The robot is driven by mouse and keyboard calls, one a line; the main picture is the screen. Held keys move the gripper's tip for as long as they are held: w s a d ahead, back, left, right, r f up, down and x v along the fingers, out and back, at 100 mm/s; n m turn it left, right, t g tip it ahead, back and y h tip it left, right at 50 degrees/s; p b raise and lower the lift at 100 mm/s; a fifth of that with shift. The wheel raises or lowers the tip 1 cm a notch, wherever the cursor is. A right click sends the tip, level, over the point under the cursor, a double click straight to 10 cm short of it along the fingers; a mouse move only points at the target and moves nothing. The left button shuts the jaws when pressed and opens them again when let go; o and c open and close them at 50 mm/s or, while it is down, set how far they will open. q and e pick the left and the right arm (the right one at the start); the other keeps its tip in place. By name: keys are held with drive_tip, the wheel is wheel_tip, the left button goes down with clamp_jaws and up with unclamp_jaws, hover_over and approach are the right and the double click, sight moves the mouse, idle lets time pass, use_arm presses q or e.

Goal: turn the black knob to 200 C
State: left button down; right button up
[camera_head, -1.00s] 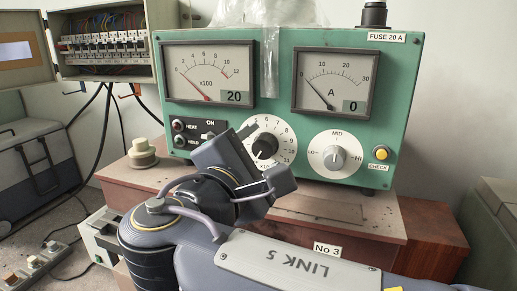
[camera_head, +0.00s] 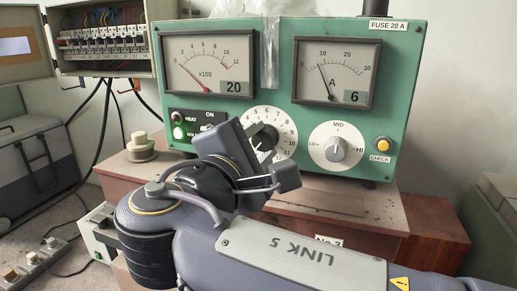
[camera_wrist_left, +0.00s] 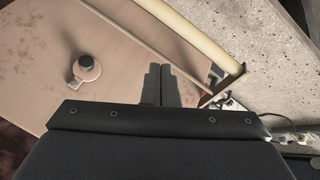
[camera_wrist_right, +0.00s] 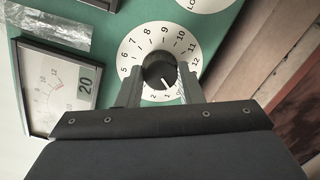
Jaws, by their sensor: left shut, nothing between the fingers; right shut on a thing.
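The black knob (camera_head: 263,137) sits on a white numbered dial (camera_head: 282,122) on the green panel, partly hidden by my right gripper (camera_head: 266,150). In the right wrist view the knob (camera_wrist_right: 158,70) is between the fingers of my right gripper (camera_wrist_right: 161,85), which is shut on it. Its white pointer line points near the 1, at the low end of the dial. The left meter (camera_head: 208,70), marked x100, shows 20 on its display. My left gripper (camera_wrist_left: 158,84) is shut and empty above a brown surface.
A second white dial marked LO, MID, HI (camera_head: 337,148) and a yellow CHECK button (camera_head: 383,144) are right of the knob. The right meter (camera_head: 336,72) reads 6. A pale round-topped object (camera_head: 141,146) stands on the brown base (camera_head: 340,207) at left.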

drive_tip(key=m+b, duration=0.3)
drive_tip(key=m, duration=0.1)
drive_tip(key=shift+f, duration=0.25)
drive_tip(key=shift+r+m+y+b, duration=0.15)
drive_tip(key=shift+m+y+b, duration=0.25)
drive_tip(key=shift+m+b, duration=1.3)
drive_tip(key=shift+m, duration=0.4)
drive_tip(key=o, duration=1)
drive_tip(key=shift+r, duration=0.1)
drive_tip(key=shift+s, duration=0.15)
drive_tip(key=v, duration=0.7)
drive_tip(key=shift+s+a+b, duration=0.1)
drive_tip(key=shift+s+b, duration=0.2)
